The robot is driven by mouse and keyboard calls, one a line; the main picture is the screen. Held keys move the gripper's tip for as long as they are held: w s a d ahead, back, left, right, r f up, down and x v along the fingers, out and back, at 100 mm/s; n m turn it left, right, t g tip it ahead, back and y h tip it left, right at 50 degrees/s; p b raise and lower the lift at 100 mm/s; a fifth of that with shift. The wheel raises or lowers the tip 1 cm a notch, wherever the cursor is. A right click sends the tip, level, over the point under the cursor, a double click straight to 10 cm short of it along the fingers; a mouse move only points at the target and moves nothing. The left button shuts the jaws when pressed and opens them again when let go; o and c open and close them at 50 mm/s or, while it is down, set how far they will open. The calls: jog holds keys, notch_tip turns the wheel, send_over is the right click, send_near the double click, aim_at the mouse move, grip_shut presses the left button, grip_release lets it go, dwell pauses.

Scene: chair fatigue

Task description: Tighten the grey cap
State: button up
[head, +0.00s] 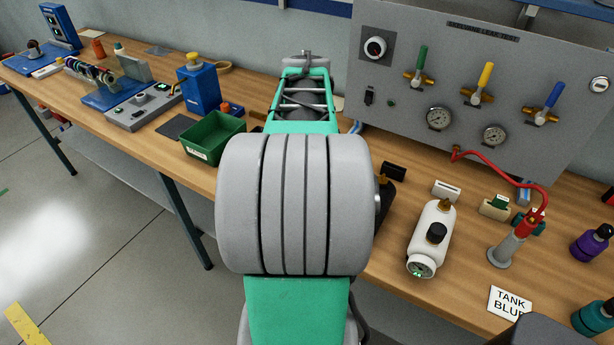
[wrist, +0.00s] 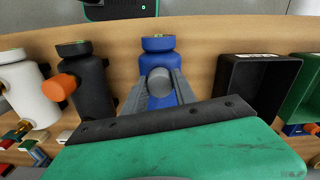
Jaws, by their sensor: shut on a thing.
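In the head view my arm hides the blue tank, the cap and the fingers.
A black tank with an orange cap (wrist: 65,87) and a white tank (wrist: 35,100) stand left of the blue one. The white tank also shows in the head view (head: 421,241). A black bin (wrist: 230,85) and a green bin (head: 213,138) are on the other side.

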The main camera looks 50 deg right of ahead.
grip_shut()
jog(key=m, duration=0.4)
jog(key=m, duration=0.3)
jog(key=shift+m+p, duration=0.3)
jog(key=shift+p, duration=0.1)
jog(key=shift+m, duration=0.3)
jog(key=m, duration=0.4)
